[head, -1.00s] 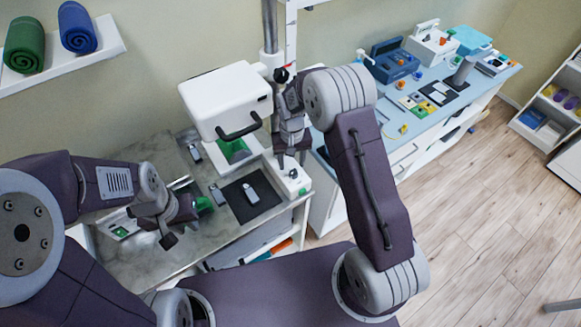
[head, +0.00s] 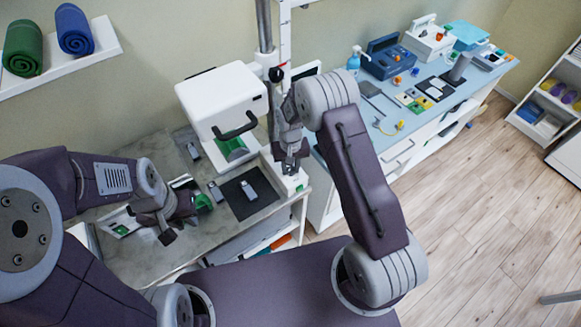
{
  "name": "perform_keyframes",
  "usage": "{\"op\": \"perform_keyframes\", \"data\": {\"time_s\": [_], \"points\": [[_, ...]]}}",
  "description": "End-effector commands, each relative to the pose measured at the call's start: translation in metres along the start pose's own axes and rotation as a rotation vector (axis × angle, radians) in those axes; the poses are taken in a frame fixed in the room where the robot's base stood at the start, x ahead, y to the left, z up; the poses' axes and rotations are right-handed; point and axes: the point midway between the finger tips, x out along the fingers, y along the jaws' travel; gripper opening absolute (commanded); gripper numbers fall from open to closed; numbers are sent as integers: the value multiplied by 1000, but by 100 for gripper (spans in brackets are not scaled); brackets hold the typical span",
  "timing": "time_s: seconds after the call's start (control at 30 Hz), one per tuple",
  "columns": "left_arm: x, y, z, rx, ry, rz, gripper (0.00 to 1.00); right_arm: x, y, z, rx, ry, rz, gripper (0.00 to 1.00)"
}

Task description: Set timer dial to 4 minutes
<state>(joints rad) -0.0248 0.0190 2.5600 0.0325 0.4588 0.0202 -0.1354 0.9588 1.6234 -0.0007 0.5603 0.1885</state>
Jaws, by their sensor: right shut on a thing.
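The timer is a white box (head: 293,184) at the right edge of the grey marble table, with a small green part on its near side. My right gripper (head: 290,168) points down onto its top and is shut on the dial there. The fingers hide the dial, so its setting cannot be read. My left gripper (head: 157,229) is over the left part of the table, away from the timer. Its fingers look apart, with nothing between them.
A white machine head with a dark handle (head: 228,100) hangs above the table, close left of my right arm. A black mat (head: 250,203) with a small grey device lies left of the timer. A blue-topped counter (head: 385,130) with several items stands behind right.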

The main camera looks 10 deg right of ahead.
Motion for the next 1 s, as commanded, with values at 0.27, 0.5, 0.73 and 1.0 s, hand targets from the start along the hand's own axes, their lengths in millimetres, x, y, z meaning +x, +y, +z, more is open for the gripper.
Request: {"op": "perform_keyframes", "data": {"time_s": [0.27,0.5,0.73,1.0], "points": [[4,0,0,0,0,0,22,1,0,-1,109,2,-1,0],[9,0,1,0,0,0,22,1,0,-1,313,2,-1,0],[13,0,1,0,0,0,22,1,0,-1,533,3,-2,0],[17,0,2,0,0,0,22,1,0,-1,789,3,-2,0]]}}
